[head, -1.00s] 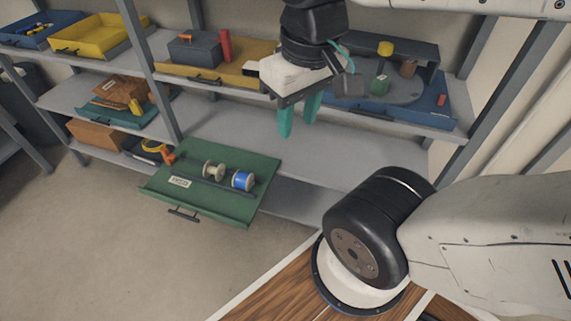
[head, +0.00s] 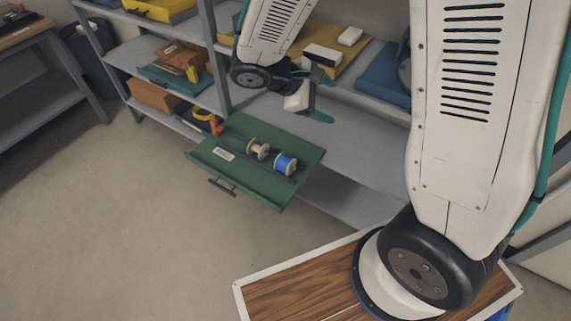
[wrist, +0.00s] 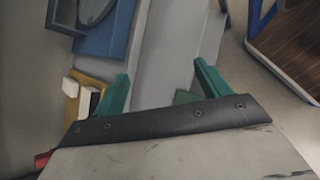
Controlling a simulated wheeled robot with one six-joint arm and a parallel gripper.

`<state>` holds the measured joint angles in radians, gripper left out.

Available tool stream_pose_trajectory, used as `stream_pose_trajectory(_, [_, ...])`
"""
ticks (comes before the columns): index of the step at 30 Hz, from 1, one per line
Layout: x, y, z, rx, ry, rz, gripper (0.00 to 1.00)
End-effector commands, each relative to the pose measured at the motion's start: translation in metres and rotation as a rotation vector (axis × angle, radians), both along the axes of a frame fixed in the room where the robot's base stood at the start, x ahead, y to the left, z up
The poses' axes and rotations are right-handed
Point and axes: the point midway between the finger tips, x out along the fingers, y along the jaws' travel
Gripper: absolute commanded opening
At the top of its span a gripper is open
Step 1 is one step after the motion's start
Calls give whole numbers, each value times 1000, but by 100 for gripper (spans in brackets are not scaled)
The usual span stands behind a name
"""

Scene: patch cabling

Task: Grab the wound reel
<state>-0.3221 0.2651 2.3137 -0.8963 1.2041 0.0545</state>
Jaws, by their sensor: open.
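The wound reel (head: 286,164), with blue winding and pale flanges, lies in the green pull-out tray (head: 235,183) in the head view. A bare, pale reel (head: 258,149) lies just left of it. My gripper (head: 322,100) is above the middle shelf, behind and above the tray and apart from both reels. Its teal fingers are spread and empty, as the wrist view (wrist: 162,70) also shows. Neither reel is visible in the wrist view; a small green patch, perhaps the tray, shows by the right finger.
Grey shelving posts (head: 214,60) and an upper shelf with a yellow tray (head: 345,60) and blue tray (head: 385,80) surround my gripper. An orange-handled tool (head: 212,124) lies left of the green tray. The floor (head: 150,230) before the tray is clear.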

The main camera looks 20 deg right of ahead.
Motion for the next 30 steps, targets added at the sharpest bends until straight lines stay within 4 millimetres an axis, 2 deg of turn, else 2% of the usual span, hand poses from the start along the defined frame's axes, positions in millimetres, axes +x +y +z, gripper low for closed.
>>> stream_pose_trajectory(1, [12,7,-20,-44,45,68,75])
stream_pose_trajectory(3, [28,16,-46,-102,93,169,75])
stream_pose_trajectory(5, [40,25,-70,-148,134,257,75])
stream_pose_trajectory(9, [62,48,-132,-246,233,470,75])
stream_pose_trajectory(15, [72,80,-224,-351,360,757,75])
stream_pose_trajectory(18, [70,92,-260,-382,405,866,75])
stream_pose_trajectory(21, [67,99,-284,-401,435,938,75])
stream_pose_trajectory(23, [66,102,-292,-407,445,963,75])
stream_pose_trajectory(26, [67,101,-301,-411,455,983,75])
stream_pose_trajectory(30, [75,89,-307,-411,456,985,75])
